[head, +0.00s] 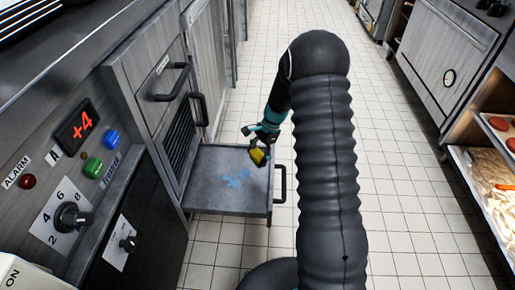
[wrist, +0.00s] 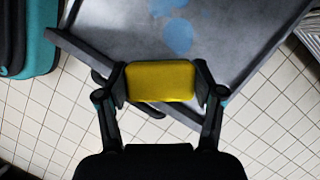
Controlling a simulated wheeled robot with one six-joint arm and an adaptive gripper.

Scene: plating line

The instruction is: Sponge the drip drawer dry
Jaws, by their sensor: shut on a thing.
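The drip drawer (head: 208,191) is pulled out from the cabinet at the left of the head view, low above the floor. Blue liquid patches (head: 237,178) lie on its grey bottom; they also show at the top of the wrist view (wrist: 177,33). My gripper (head: 262,148) is shut on a yellow sponge (head: 257,156). In the wrist view the sponge (wrist: 160,81) sits between both fingers, near one edge of the drawer. The sponge appears held above the drawer, apart from the blue patches. Its underside is hidden.
The drawer's dark handle (head: 281,184) stands out on its right side. Tiled floor (head: 400,170) is clear to the right; food trays (head: 490,185) stand beyond.

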